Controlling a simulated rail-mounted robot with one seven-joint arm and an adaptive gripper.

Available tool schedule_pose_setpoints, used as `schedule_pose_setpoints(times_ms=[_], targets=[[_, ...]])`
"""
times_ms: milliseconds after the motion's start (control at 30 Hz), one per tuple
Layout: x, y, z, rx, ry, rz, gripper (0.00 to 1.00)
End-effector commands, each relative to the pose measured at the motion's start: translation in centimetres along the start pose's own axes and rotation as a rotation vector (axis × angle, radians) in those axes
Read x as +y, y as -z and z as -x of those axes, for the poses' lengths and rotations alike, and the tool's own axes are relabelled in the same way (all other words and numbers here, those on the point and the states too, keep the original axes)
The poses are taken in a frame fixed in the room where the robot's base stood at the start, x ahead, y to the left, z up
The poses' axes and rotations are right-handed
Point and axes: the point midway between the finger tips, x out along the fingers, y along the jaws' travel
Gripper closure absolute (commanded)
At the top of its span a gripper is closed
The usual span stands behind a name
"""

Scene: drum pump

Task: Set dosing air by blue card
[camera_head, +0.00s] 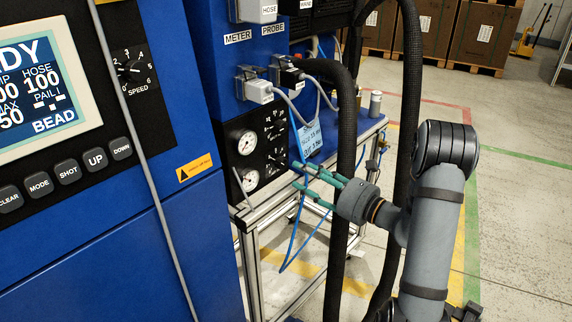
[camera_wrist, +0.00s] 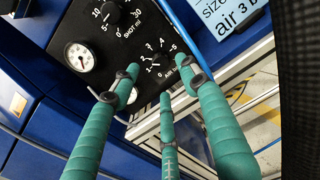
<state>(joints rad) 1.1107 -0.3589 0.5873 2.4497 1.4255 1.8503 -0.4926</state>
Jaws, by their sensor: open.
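In the wrist view the card (camera_wrist: 228,14) is cut off, and "size" and "air 3 b" can be read. The black panel (camera_head: 233,131) carries two round gauges and several knobs. In the wrist view a lower black knob (camera_wrist: 160,61) has a scale of about 1 to 5. A knob marked SHOT ml (camera_wrist: 112,12) is above it. My gripper (camera_head: 303,182), with three green fingers, is open. Its fingertips (camera_wrist: 160,76) surround the lower knob in the picture; contact cannot be told.
A thin blue tube (camera_wrist: 200,60) runs past the right finger. Grey plugs (camera_head: 258,91) with cables sit above the panel. A metal-framed bench (camera_head: 350,150) stands behind.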

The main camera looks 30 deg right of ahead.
Motion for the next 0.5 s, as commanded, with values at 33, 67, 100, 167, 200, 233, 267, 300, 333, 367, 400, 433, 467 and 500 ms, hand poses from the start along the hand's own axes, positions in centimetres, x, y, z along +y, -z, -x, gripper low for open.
schedule_pose_setpoints(times_ms=[33, 67, 100, 167, 200, 233, 267, 300, 333, 367, 400, 433, 467, 500], targets=[[0.2, -0.1, -1.1, 0.001, -0.006, 0.001, 0.55], [0.2, -0.1, -1.7, 0.000, -0.005, 0.001, 0.55], [0.2, -0.1, -2.5, 0.000, -0.005, 0.001, 0.55], [0.2, -0.1, -3.5, 0.001, -0.005, 0.001, 0.55], [0.2, -0.1, -4.2, 0.001, -0.006, 0.001, 0.55], [0.2, -0.1, -4.6, 0.001, -0.004, 0.000, 0.55], [0.1, -0.1, -5.0, 0.000, -0.003, 0.000, 0.55], [0.1, -0.1, -5.5, 0.000, -0.003, 0.000, 0.55], [0.1, 0.0, -5.9, 0.001, -0.003, 0.000, 0.55], [0.1, 0.0, -6.2, 0.001, -0.004, 0.000, 0.55], [0.1, 0.0, -6.5, 0.001, -0.003, 0.001, 0.55], [0.1, 0.0, -6.6, 0.001, -0.002, 0.000, 0.55], [0.1, 0.0, -6.8, 0.001, -0.002, 0.000, 0.55], [0.1, 0.0, -6.9, 0.001, -0.001, -0.001, 0.55]])
